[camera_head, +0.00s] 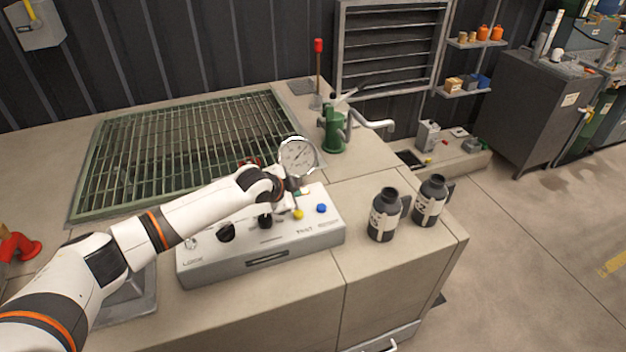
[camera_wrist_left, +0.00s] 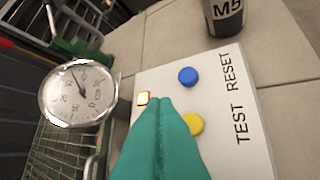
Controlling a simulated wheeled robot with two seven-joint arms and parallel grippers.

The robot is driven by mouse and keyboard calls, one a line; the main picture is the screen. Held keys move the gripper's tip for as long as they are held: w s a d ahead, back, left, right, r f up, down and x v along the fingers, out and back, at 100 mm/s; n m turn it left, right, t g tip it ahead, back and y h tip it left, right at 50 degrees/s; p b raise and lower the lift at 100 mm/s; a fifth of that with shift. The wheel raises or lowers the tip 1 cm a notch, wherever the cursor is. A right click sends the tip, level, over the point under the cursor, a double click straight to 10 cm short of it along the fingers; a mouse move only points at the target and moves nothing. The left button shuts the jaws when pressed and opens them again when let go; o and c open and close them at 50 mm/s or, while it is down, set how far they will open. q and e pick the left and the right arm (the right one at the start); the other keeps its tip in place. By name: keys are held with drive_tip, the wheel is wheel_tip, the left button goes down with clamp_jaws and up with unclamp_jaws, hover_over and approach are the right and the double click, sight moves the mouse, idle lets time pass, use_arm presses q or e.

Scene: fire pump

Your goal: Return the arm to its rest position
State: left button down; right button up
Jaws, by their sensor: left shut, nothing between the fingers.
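My left arm reaches in from the left in the head view. Its gripper (camera_head: 294,193) is over the right part of the grey control box (camera_head: 262,256). In the left wrist view the teal fingers (camera_wrist_left: 160,104) are shut together with nothing between them. I cannot tell whether the fingertips touch the panel. My right gripper is not in view.
A round pressure gauge (camera_head: 298,157) stands just behind the gripper. Two dark bottles (camera_head: 384,215) (camera_head: 431,201) stand right of the box. A green hand pump (camera_head: 334,131) and a metal grate (camera_head: 180,150) are behind. The counter's front right is clear.

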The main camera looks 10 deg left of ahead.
use_arm(q)
drive_tip(key=s+d+f+n+g, duration=0.1)
drive_tip(key=s+d+f, duration=0.1)
drive_tip(key=s+d, duration=0.35)
drive_tip(key=s+d+f+n+g+h, duration=0.1)
drive_tip(key=s+d+f, duration=0.15)
drive_tip(key=s, duration=0.65)
drive_tip(key=s+d+f+n+g, duration=0.1)
drive_tip(key=s+d+f, duration=0.1)
drive_tip(key=s+d, duration=0.35)
drive_tip(key=s+a+r+n+g+y, duration=0.15)
drive_tip(key=s+a+n, duration=0.25)
drive_tip(key=s+a, duration=0.5)
drive_tip(key=s+a+f+n+g+y, duration=0.1)
drive_tip(key=s+a+n+y, duration=0.3)
drive_tip(key=s, duration=0.9)
wheel_tip(320, 180, down, 25)
drive_tip(key=h+b, duration=0.1)
drive_tip(key=h, duration=0.1)
drive_tip(key=s+a+f+g+b, duration=0.1)
drive_tip(key=s+a+f, duration=0.1)
drive_tip(key=s+f, duration=0.6)
drive_tip(key=s+a+f+g, duration=0.1)
drive_tip(key=s+f, duration=0.8)
drive_tip(key=f, duration=0.2)
drive_tip(key=shift+s+a+y+b, duration=0.25)
drive_tip(key=shift+a+y+b, duration=0.1)
drive_tip(key=shift+b, duration=0.05)
